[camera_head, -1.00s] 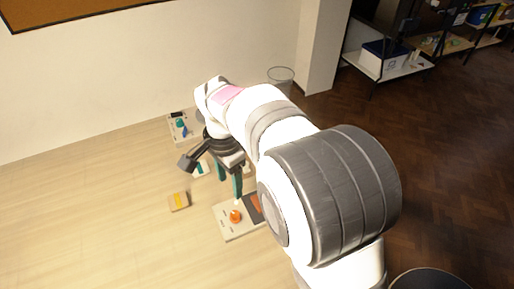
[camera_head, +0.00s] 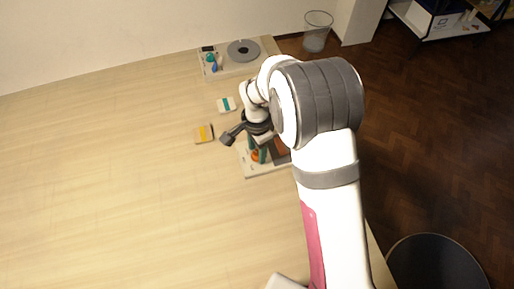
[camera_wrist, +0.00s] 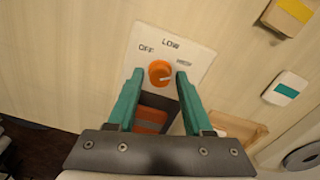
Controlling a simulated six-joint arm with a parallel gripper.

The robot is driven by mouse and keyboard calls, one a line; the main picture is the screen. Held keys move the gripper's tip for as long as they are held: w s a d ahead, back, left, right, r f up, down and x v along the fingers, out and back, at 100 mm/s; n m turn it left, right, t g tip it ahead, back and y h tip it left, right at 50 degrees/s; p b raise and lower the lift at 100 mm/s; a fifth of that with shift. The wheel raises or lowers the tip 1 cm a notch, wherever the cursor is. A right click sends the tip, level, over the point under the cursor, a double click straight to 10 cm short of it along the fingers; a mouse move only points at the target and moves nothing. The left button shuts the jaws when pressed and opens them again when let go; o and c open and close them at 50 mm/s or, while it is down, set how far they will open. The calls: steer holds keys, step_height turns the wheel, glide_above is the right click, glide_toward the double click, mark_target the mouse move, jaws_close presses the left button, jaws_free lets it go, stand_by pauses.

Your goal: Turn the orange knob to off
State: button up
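The orange knob (camera_wrist: 160,72) sits on a pale control panel (camera_wrist: 179,42) marked OFF, LOW and a third label that looks like HIGH. A pale line on the knob points to the right, towards the third label's side and away from OFF. My gripper (camera_wrist: 159,74) is open, with one green finger on each side of the knob; I cannot tell if either touches it. In the head view, my gripper (camera_head: 258,150) is over the panel (camera_head: 262,169), and the knob (camera_head: 255,156) shows partly between the fingers.
A yellow-topped block (camera_head: 203,134) and a teal-and-white block (camera_head: 226,105) lie on the table left of and behind the panel. A second unit (camera_head: 266,46) with a teal knob and grey disc stands at the back. The table's left side is clear.

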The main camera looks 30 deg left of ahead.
jaws_close()
steer(key=n, duration=0.4)
steer(key=shift+n, duration=0.4)
steer(key=n, duration=1.2)
steer(key=shift+n, duration=0.4)
steer(key=n, duration=0.6)
steer(key=shift+n, duration=0.3)
